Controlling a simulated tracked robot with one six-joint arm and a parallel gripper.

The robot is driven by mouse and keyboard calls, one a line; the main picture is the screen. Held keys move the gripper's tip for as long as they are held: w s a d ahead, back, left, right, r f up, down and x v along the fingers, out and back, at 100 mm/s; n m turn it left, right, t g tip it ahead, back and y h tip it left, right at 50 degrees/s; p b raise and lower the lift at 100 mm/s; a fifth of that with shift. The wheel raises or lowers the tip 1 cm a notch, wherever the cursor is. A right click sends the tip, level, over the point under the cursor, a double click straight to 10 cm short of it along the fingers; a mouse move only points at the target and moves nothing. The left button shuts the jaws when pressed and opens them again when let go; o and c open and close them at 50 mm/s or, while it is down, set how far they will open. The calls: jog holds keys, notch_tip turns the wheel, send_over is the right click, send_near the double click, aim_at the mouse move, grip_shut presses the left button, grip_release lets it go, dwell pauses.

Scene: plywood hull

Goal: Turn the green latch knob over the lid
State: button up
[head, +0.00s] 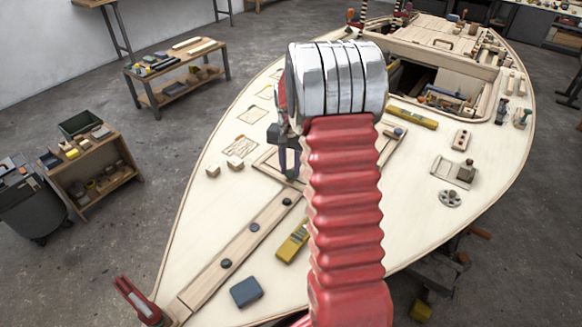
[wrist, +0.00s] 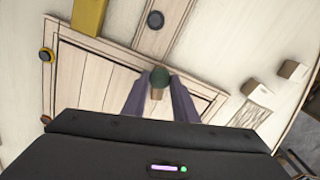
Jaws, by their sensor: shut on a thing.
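The green latch knob (wrist: 160,76) sits at the edge of the lid in the wrist view, with a small tan piece just below it. My gripper (wrist: 160,88) is shut on the knob, one finger on each side. The planked wooden lid (wrist: 98,87) lies in its frame, partly hidden by my gripper body. In the head view my gripper (head: 287,158) reaches down at the lid's near left corner, and the green knob (head: 291,175) barely shows at the fingertips. My arm hides much of the lid there. How far the latch reaches over the lid is unclear.
A dark blue knob (head: 398,133) sits at the lid frame's other side. A plank with dark knobs (head: 254,227) runs toward the bow. A yellow level-like tool (head: 293,241), a blue block (head: 246,291) and small wooden blocks (head: 213,170) lie on the deck.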

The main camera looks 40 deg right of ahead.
aim_at(289, 172)
jog(key=shift+w+a+m, duration=0.1)
jog(key=shift+m, duration=1.5)
jog(key=o, duration=1.1)
jog(key=shift+c, duration=0.2)
notch_tip(289, 172, up, 14)
jog(key=shift+f, duration=0.15)
